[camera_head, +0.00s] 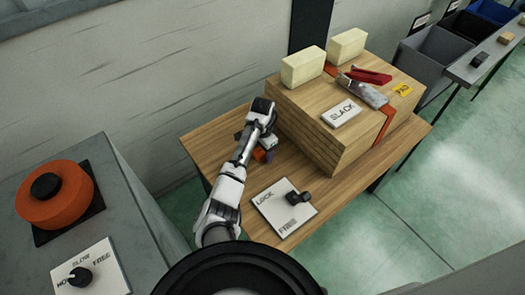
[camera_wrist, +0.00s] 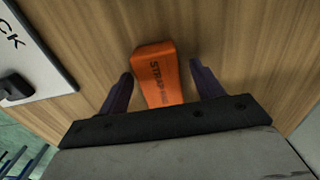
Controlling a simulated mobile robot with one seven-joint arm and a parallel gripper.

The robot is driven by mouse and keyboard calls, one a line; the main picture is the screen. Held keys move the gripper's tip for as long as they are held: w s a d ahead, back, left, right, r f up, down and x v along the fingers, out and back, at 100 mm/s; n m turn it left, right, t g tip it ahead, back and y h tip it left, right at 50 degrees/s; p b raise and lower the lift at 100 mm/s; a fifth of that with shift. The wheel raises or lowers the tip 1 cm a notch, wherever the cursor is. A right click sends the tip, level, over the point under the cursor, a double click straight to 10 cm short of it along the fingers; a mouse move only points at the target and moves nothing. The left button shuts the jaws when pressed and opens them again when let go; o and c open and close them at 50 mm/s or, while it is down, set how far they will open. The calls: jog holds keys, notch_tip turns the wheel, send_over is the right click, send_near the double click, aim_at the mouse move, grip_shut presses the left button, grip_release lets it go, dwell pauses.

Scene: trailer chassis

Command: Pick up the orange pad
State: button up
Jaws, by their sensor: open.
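The orange pad (camera_wrist: 157,75) is a small block with dark lettering, lying on the wooden table. In the wrist view it sits between the two dark fingers of my gripper (camera_wrist: 160,90), with a gap on each side. My gripper is open and its fingers point down toward the table. In the head view the pad (camera_head: 259,155) shows only in part, beside my gripper (camera_head: 262,152) and largely hidden by my arm. Whether the fingers reach down past the pad's top is hard to tell.
A wooden block stack (camera_head: 345,125) with cream blocks, a strap and a SLACK plate stands right of my gripper. A LOCK/FREE plate (camera_head: 272,212) with a black knob lies in front. An orange round knob (camera_head: 55,195) is on the grey cabinet at left. A wall stands behind.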

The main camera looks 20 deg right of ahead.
jog(key=c, duration=1.1)
